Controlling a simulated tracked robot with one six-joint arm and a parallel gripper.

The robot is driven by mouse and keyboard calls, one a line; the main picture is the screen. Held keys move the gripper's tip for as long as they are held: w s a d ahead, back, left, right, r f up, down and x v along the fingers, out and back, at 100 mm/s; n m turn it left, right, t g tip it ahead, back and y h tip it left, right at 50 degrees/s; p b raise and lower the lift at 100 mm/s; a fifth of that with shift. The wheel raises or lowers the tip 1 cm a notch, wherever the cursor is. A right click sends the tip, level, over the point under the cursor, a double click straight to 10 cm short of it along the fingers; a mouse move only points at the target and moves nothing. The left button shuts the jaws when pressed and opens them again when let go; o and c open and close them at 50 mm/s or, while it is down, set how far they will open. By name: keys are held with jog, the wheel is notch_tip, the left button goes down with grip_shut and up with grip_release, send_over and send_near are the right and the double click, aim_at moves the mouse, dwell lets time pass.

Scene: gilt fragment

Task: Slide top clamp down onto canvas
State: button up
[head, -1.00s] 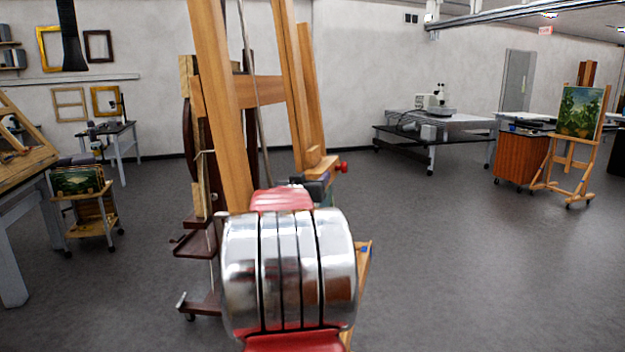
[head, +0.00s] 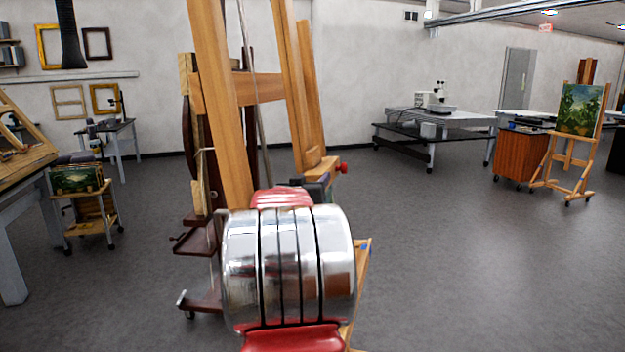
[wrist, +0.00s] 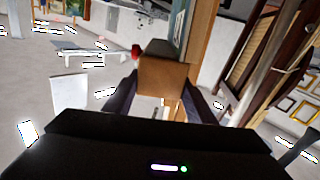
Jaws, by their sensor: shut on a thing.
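A large wooden easel (head: 222,110) stands right in front of me in the head view. A small wooden clamp block (head: 313,157) with a red knob (head: 342,167) sits on its upright. My gripper (head: 318,184) is at this block, partly hidden behind my own arm. In the wrist view, the dark fingers of my gripper (wrist: 163,90) are shut on the wooden clamp block (wrist: 166,78), one on each side. The red knob (wrist: 136,51) shows beyond the left finger. I cannot make out the canvas's face or whether the clamp touches it.
A dark wooden easel (head: 203,237) stands close behind at the left. A small cart with a painting (head: 77,180) is far left. A table with a microscope (head: 435,118) and a small easel with a painting (head: 579,109) stand at the right. The floor between is clear.

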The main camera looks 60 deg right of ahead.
jog(key=o, duration=1.2)
jog(key=shift+f, duration=0.35)
jog(key=o, duration=0.3)
jog(key=shift+r, duration=0.15)
jog(key=shift+a, duration=0.1)
jog(key=s+a, duration=0.2)
jog(key=a, duration=1.1)
jog(key=shift+a, duration=0.25)
jog(key=shift+s, duration=0.2)
